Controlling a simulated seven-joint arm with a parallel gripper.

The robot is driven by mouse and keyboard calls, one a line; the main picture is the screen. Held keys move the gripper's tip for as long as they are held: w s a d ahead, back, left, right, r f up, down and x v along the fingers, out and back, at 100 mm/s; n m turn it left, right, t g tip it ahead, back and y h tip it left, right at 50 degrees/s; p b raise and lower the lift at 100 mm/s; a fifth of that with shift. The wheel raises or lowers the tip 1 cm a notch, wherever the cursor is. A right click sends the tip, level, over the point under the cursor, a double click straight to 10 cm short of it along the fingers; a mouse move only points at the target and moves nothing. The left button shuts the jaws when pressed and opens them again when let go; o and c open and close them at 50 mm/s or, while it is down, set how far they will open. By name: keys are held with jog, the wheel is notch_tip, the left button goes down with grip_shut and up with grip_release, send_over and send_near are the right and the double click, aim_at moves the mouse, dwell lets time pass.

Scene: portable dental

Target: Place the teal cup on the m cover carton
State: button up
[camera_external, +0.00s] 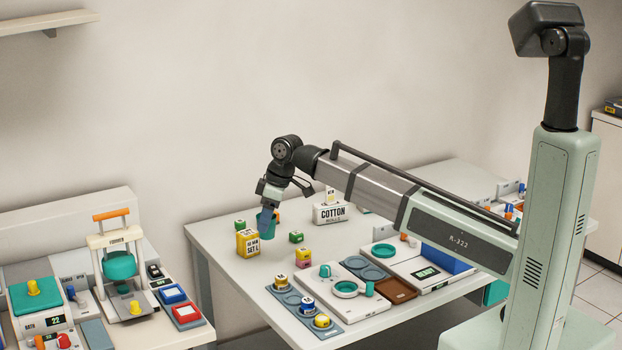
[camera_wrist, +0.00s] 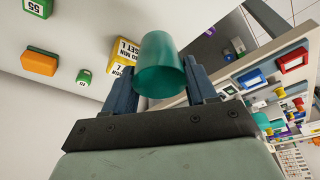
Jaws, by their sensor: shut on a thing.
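The teal cup (camera_external: 267,232) is held between the fingers of my gripper (camera_external: 267,218), over the far left part of the table. In the wrist view the cup (camera_wrist: 160,65) sits between the two dark blue fingers (camera_wrist: 162,85). Directly beside it is a yellow carton (camera_external: 247,243) with dark print ending in "SET L"; it also shows in the wrist view (camera_wrist: 123,55), partly hidden by a finger and the cup. I cannot read "m cover" on any carton, so I cannot tell which one it is. Whether the cup touches the yellow carton is unclear.
Small green boxes (camera_external: 296,237), a pink and yellow box (camera_external: 304,258) and a white cotton rolls box (camera_external: 331,213) stand nearby. An orange box (camera_wrist: 38,63) lies apart in the wrist view. A blue-grey tray (camera_external: 291,298) holds jars at the front. Some white tabletop between them is bare.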

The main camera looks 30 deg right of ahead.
jog(key=w+d+r+m, duration=0.1)
jog(key=w+d, duration=0.2)
jog(key=d, duration=0.5)
jog(key=w+d+r+m, duration=0.1)
jog(key=w+d, duration=0.2)
jog(key=d, duration=0.5)
jog(key=w+d+r+m+h, duration=0.1)
jog(key=w+d, duration=0.3)
jog(key=d, duration=0.5)
jog(key=shift+r+m+t, duration=0.4)
jog(key=shift+r+m, duration=0.15)
jog(key=shift+m, duration=0.05)
jog(key=w+d+r+m, duration=0.1)
jog(key=d, duration=0.5)
jog(key=w+d+r+m, duration=0.1)
jog(key=w+d+r, duration=0.1)
jog(key=d, duration=0.5)
jog(key=w+d+r, duration=0.1)
jog(key=d+r, duration=0.1)
jog(key=d, duration=0.5)
jog(key=shift+w+r+m+h, duration=0.25)
jog(key=shift+m+h, duration=0.15)
jog(key=shift+n, duration=0.5)
jog(key=shift+w+d+f, duration=0.35)
jog(key=shift+f, duration=0.95)
jog(key=shift+w+d+f, duration=0.3)
jog(key=shift+d+f, duration=0.1)
jog(key=shift+f, duration=0.9)
jog(key=shift+w+d+f, duration=0.35)
jog(key=shift+f, duration=0.95)
